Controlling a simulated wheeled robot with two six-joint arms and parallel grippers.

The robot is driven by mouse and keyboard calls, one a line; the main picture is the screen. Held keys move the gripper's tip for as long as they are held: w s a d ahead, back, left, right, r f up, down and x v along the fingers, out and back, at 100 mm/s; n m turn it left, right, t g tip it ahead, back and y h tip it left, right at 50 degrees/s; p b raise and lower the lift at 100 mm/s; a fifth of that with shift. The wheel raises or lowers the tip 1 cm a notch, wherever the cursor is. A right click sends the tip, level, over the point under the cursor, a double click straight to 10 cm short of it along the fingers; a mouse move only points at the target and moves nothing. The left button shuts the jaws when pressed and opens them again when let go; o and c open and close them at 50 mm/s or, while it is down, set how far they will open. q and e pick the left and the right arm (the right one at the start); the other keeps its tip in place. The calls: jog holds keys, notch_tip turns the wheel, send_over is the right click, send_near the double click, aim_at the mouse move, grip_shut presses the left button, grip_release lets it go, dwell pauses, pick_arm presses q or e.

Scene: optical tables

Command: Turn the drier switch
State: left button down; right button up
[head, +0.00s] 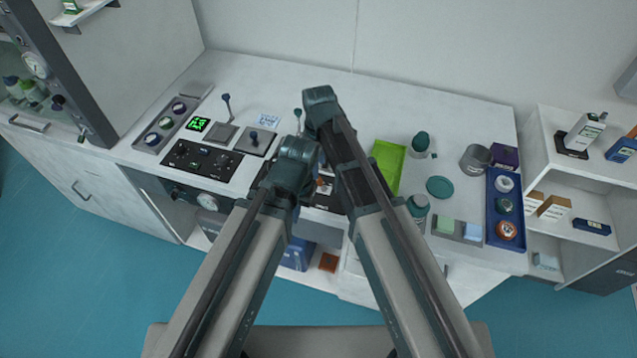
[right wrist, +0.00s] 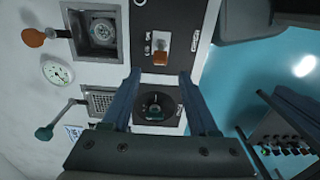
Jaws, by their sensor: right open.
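A round dark dial (right wrist: 157,105) with a green grip sits on a square plate in the right wrist view. It lies between the two fingers of my right gripper (right wrist: 159,75), which is open and empty. I cannot tell from any readable label that this dial is the drier switch. An orange switch (right wrist: 160,57) on a dark panel stands just beyond the fingertips. In the head view my arms cover the middle of the bench and hide this area. My left gripper does not show.
The right wrist view shows an orange-knobbed lever (right wrist: 33,37), a teal-knobbed lever (right wrist: 45,133) and a gauge (right wrist: 57,73). The white bench (head: 270,75) carries a control panel (head: 202,160), a green tray (head: 387,165) and a blue tray (head: 504,232). The bench's back strip is clear.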

aim_at(319, 179)
notch_tip(319, 179, down, 6)
jog(key=b, duration=0.4)
jog(key=shift+r+b, duration=0.2)
jog(key=shift+b, duration=0.1)
grip_shut()
